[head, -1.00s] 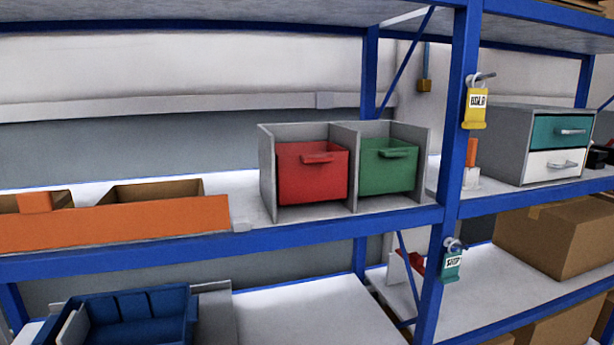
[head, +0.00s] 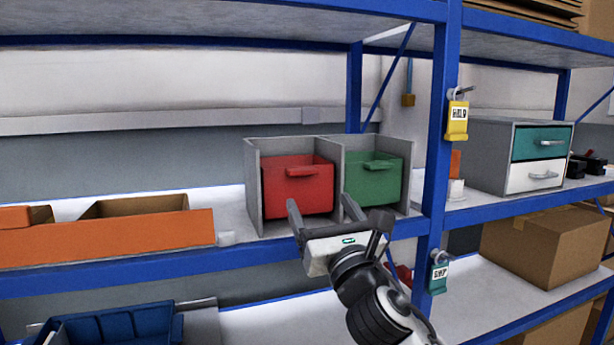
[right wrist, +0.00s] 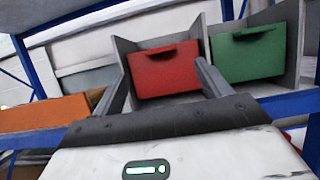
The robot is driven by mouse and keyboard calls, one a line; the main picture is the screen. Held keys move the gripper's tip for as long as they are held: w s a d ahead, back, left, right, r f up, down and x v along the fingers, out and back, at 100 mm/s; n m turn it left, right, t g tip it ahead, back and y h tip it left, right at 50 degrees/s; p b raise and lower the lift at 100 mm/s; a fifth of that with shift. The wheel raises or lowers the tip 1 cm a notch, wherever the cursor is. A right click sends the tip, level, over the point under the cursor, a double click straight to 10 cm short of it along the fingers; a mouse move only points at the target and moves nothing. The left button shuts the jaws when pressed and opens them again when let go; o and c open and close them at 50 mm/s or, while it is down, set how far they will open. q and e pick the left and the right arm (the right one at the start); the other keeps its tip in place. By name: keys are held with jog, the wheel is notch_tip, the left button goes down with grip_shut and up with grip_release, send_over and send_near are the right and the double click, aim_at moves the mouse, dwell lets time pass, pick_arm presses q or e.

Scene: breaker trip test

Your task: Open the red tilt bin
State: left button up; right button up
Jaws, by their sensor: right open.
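The red tilt bin (head: 298,190) sits upright in the left compartment of a grey two-bay housing (head: 253,180) on the shelf. Its front face is closed and has a red handle (head: 302,171) near the top. My right gripper (head: 320,207) is open and empty, in front of and below the red bin, apart from it. In the right wrist view the red bin (right wrist: 166,72) appears between the two open fingers, with its handle (right wrist: 160,51) facing me. My left gripper is not in view.
A green bin (head: 373,183) fills the right compartment. An orange-fronted tray (head: 105,240) stands to the left. A blue bin (head: 120,328) is on the lower shelf.

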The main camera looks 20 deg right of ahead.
aim_at(305, 175)
jog(key=x, duration=0.7)
jog(key=shift+w+r+p, duration=0.15)
jog(key=shift+w+p, duration=0.05)
jog(key=shift+p, duration=0.15)
jog(key=shift+w+r, duration=0.15)
jog(key=shift+w, duration=0.3)
